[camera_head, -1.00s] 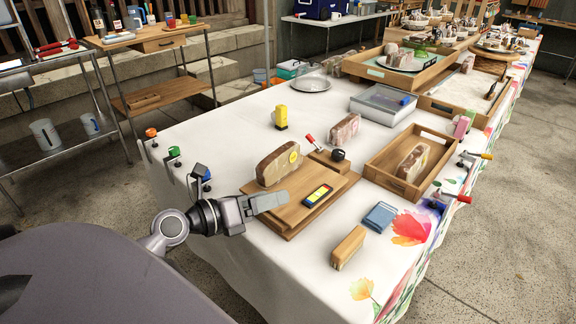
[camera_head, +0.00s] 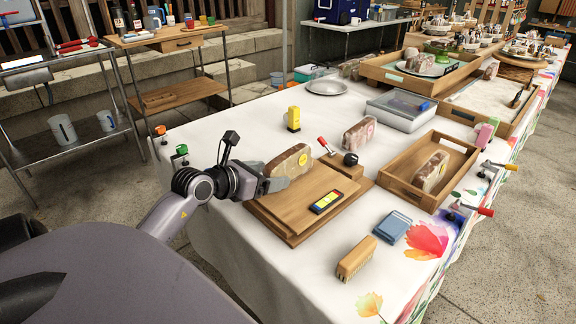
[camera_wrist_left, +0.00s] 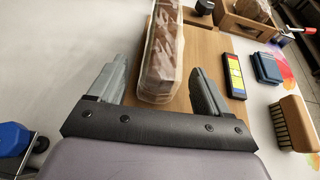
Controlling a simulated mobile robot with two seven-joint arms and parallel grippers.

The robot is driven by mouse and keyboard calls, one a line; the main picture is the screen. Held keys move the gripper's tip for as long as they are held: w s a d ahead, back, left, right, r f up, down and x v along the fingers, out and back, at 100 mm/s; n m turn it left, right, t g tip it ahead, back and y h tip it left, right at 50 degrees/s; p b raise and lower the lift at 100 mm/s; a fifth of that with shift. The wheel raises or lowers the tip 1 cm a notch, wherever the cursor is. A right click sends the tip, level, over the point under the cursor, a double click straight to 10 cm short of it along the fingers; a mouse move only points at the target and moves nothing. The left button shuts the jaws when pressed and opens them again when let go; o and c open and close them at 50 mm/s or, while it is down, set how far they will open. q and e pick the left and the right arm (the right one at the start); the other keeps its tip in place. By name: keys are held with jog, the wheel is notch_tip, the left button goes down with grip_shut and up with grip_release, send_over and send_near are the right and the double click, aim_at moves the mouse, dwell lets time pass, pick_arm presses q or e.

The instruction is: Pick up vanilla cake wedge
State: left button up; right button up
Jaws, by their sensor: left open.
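A wrapped brown cake wedge with a yellow round sticker (camera_head: 291,160) stands on the wooden board (camera_head: 281,227). In the left wrist view this wedge (camera_wrist_left: 162,50) is upright with its near end between my fingers. My left gripper (camera_head: 272,184) is open at the wedge's left end; in the wrist view its fingers (camera_wrist_left: 163,78) lie on either side, apart from the wrap. A wrapped wedge with a pink sticker (camera_head: 359,134) stands farther back, and another (camera_head: 430,171) stands in a wooden tray (camera_head: 399,188). I cannot tell which flavour each is. My right gripper is not in view.
A yellow, red and blue gadget (camera_head: 327,201) lies on the board. A wooden block with a dark knob (camera_head: 343,166) stands behind it. A brush (camera_head: 356,258) and a blue box (camera_head: 392,227) are at front right. The cloth at back left is mostly bare.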

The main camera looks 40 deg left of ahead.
pick_arm(q)
jog(key=shift+x, duration=1.4)
jog(key=c, duration=0.7)
jog(key=shift+r, duration=0.1)
jog(key=shift+r+p, duration=1.3)
jog(key=shift+r, duration=8.7)
